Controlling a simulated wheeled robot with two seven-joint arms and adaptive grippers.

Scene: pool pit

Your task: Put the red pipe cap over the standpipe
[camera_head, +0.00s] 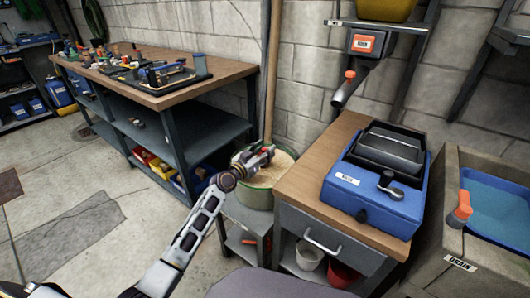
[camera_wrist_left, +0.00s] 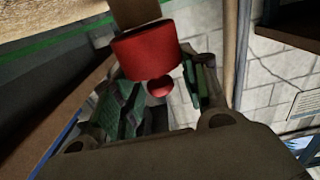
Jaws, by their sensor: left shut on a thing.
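My left gripper (camera_head: 262,158) is in front of the wall, above a green round tub (camera_head: 258,197). In the left wrist view, the red pipe cap (camera_wrist_left: 146,52), a short cylinder with a small red knob (camera_wrist_left: 160,87), sits at the fingertips of my left gripper (camera_wrist_left: 162,90). The gripper is shut on it. In the head view the cap is too small to make out clearly. A brown upright piece shows beyond the cap in the wrist view; I cannot tell what it is. I cannot pick out the standpipe with certainty. My right gripper is not in view.
A long workbench (camera_head: 225,72) with tools stands at the left. At the right, a small wooden-topped cabinet (camera_head: 310,178) carries a blue box (camera_head: 375,205), beside a stone sink (camera_head: 450,165). A vertical pole (camera_head: 270,70) rises behind the gripper. The floor at the left is clear.

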